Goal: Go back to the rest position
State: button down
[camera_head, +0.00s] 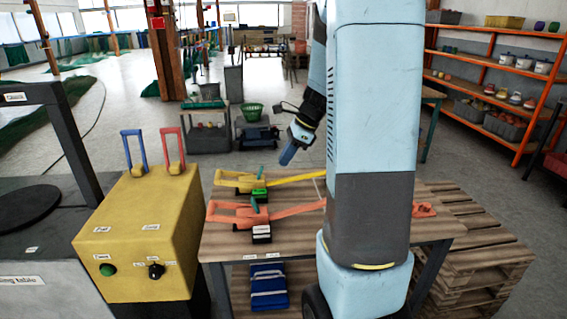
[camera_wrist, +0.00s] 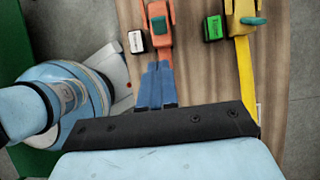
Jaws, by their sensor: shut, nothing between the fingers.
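My gripper (camera_head: 288,155) hangs above the far side of the wooden table, fingers pointing down. In the wrist view its blue fingers (camera_wrist: 157,68) are together with nothing between them. Below it on the table lie an orange tool with a long strap (camera_head: 238,214) and a yellow tool with a long strap (camera_head: 240,181). The orange tool (camera_wrist: 158,22) also shows in the wrist view just beyond the fingertips, and the yellow one (camera_wrist: 243,40) to their right. I cannot tell the height of the fingers above the orange tool. My large arm link hides part of the table.
A yellow control box (camera_head: 140,225) with a blue and a red handle stands left of the wooden table (camera_head: 222,246). Stacked pallets (camera_head: 490,250) are at the right. Orange shelves (camera_head: 470,80) line the right wall. A trolley (camera_head: 208,130) stands behind the table.

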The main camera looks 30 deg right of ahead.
jog(key=shift+a, duration=0.1)
dwell(0.4)
jog(key=s+a+r+n+t+h, duration=0.1)
jog(key=s+a+r+n, duration=0.3)
jog(key=s+n, duration=0.3)
jog(key=s+a+r+n+t+h, duration=0.1)
jog(key=s+a+r+n+h, duration=0.1)
jog(key=s+a+r+n, duration=0.2)
jog(key=s+a+r+n+t+h, duration=0.1)
jog(key=s+a+r+n, duration=0.3)
jog(key=s+n, duration=0.7)
jog(key=shift+a+r+t+h, duration=0.15)
jog(key=shift+r+t+h, duration=0.15)
jog(key=shift+r+h, duration=0.4)
dwell(0.5)
